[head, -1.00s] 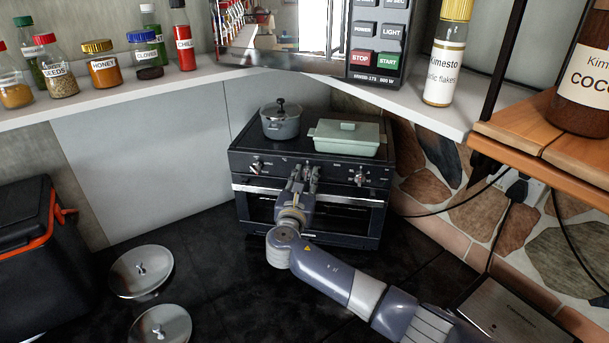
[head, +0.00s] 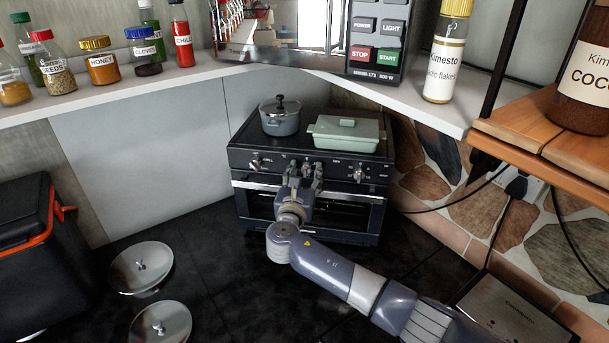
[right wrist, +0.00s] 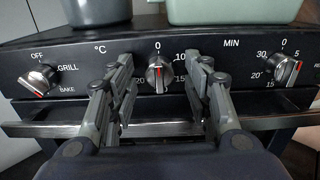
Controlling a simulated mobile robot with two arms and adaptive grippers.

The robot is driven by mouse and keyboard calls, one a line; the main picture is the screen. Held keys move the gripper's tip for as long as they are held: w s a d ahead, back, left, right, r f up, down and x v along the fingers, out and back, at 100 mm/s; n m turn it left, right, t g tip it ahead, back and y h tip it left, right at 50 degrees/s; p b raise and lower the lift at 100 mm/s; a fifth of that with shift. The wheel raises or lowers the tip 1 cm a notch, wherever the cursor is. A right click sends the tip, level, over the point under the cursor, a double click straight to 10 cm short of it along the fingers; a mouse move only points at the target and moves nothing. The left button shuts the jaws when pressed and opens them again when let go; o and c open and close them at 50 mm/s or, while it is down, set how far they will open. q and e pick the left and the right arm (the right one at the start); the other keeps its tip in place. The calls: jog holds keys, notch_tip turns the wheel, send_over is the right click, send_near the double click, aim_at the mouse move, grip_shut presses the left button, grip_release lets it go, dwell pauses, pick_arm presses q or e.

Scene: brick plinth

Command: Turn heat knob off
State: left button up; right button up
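The small dark stove (head: 300,185) has a front panel with knobs. In the right wrist view, the left knob (right wrist: 38,80) is marked OFF, GRILL and BAKE, and its red mark points downward, away from OFF. My right gripper (head: 305,169) is at the panel's middle. In the wrist view its open fingers (right wrist: 164,68) stand either side of the middle knob, with gaps. The left gripper is out of view.
A grey pot (head: 281,122) and a green lidded dish (head: 345,135) stand on the stove top. The oven handle (head: 350,195) runs below the knobs. A shelf (head: 130,93) with jars is above left. Round metal lids (head: 141,268) lie at lower left.

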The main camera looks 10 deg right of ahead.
jog(key=shift+s+a+f, duration=0.15)
jog(key=shift+s+a, duration=0.1)
jog(key=shift+s, duration=0.25)
jog(key=v, duration=1.1)
